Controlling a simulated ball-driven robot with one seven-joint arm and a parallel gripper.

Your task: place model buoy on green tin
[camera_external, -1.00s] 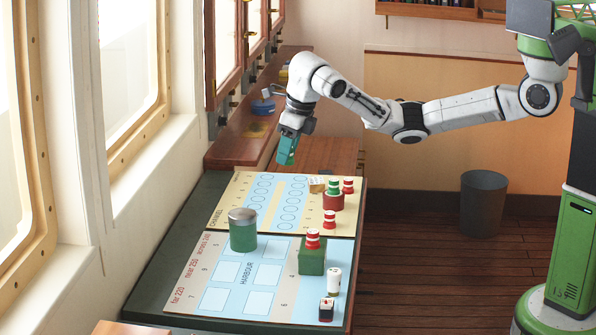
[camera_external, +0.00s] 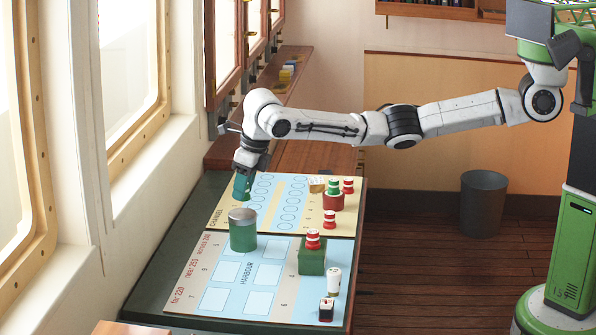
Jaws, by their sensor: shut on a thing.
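The green tin (camera_external: 243,234) is a cylinder with a silver lid, standing upright at the upper left of the harbour sheet. My gripper (camera_external: 244,184) is above and behind it, pointing down over the left of the channel sheet. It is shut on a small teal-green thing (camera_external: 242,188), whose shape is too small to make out. The thing's lower end is just above the tin's lid in the picture; I see a gap between them. Red-and-white striped model buoys stand on a green box (camera_external: 312,261) and on the channel sheet (camera_external: 329,219).
A red tin (camera_external: 333,202) bears a green-and-white buoy (camera_external: 334,186). A white piece (camera_external: 334,281) and a black-and-white piece (camera_external: 326,309) stand at the right edge of the harbour sheet (camera_external: 205,272). The printed squares before the green tin are clear.

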